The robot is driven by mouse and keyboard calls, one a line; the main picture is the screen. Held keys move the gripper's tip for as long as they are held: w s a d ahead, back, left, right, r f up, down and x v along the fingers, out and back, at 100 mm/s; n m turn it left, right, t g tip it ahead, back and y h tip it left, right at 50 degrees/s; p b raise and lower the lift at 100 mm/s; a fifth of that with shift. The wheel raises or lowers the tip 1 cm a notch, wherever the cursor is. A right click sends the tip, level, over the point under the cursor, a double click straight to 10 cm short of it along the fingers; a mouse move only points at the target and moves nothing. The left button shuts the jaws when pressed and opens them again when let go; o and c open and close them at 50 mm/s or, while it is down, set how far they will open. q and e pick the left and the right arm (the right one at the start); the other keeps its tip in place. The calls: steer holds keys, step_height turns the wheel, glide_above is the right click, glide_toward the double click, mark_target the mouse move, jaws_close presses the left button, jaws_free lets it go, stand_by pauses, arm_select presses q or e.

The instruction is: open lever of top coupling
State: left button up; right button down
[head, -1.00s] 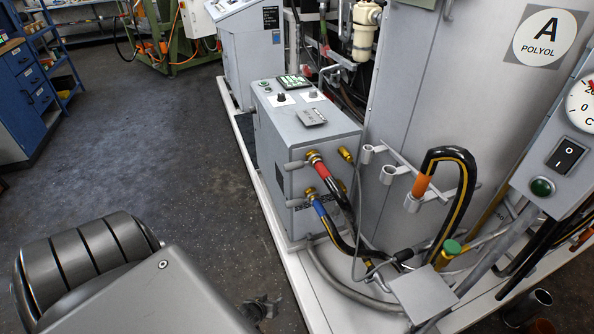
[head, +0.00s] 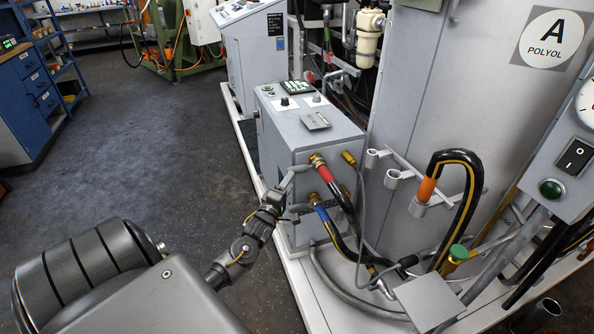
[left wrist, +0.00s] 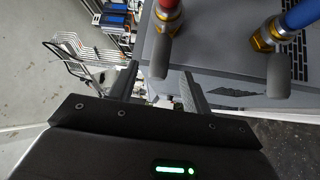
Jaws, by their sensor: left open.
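The top coupling (head: 318,161) is brass with a red-sleeved hose, on the front of the grey box. Its grey lever (head: 299,169) sticks out to the left. In the left wrist view, the red coupling (left wrist: 168,12) and its lever (left wrist: 160,55) show at top centre. My left gripper (head: 284,184) is open, just left of the box and close to that lever. In the left wrist view the lever's end appears between my open fingertips (left wrist: 160,72); contact is not visible. The lower coupling (head: 325,201) has a blue sleeve and its own lever (left wrist: 278,75). My right gripper is not in view.
The grey box (head: 315,130) stands on a white platform edge (head: 290,285). A black hose with an orange sleeve (head: 427,189) hangs on a holder to the right. The floor (head: 165,150) left of the platform is clear. A wire cart (left wrist: 75,55) shows in the left wrist view.

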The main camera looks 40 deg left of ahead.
mark_target(297, 170)
arm_select(q)
steer(key=x, duration=0.7)
steer(key=shift+w, duration=0.1)
steer(key=shift+c, duration=0.4)
jaws_close()
